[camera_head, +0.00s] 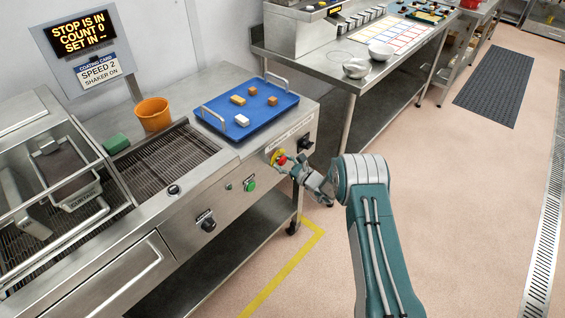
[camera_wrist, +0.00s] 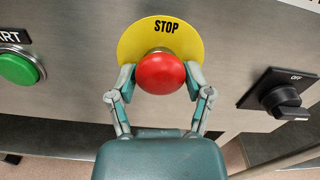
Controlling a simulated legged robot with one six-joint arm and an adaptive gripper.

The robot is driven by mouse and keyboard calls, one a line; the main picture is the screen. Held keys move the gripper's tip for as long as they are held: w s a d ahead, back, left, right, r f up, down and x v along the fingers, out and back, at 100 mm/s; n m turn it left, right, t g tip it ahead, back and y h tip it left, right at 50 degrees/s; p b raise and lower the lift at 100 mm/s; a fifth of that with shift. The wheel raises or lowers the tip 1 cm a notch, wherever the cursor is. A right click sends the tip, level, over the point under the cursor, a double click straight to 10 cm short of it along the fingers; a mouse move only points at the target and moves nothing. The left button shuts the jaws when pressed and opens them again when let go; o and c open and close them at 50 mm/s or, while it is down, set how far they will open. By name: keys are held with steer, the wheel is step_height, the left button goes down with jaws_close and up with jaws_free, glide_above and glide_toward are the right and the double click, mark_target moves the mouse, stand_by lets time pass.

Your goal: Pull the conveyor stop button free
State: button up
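The red stop button (camera_wrist: 161,74) sits on a yellow round plate marked STOP (camera_wrist: 135,38) on the machine's steel front panel. In the head view the button (camera_head: 282,160) is small and partly hidden by my gripper. My gripper (camera_wrist: 160,82) reaches the button from the front. One finger is on each side of the red cap, close against it. The fingers look apart by about the cap's width. Whether they press on the cap is hard to tell.
A green START button (camera_wrist: 18,68) is left of the stop button, and a black rotary switch marked OFF (camera_wrist: 284,96) is right. A blue tray (camera_head: 222,133) with several small blocks lies on the machine top, beside an orange bucket (camera_head: 153,114).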

jaws_close()
steer(key=shift+s+d, duration=0.3)
steer(key=shift+d, duration=0.15)
steer(key=o, duration=0.8)
jaws_free()
steer(key=shift+s+d, duration=0.1)
steer(key=shift+d, duration=0.05)
steer(key=v, duration=1.1)
steer(key=shift+s+d, duration=0.25)
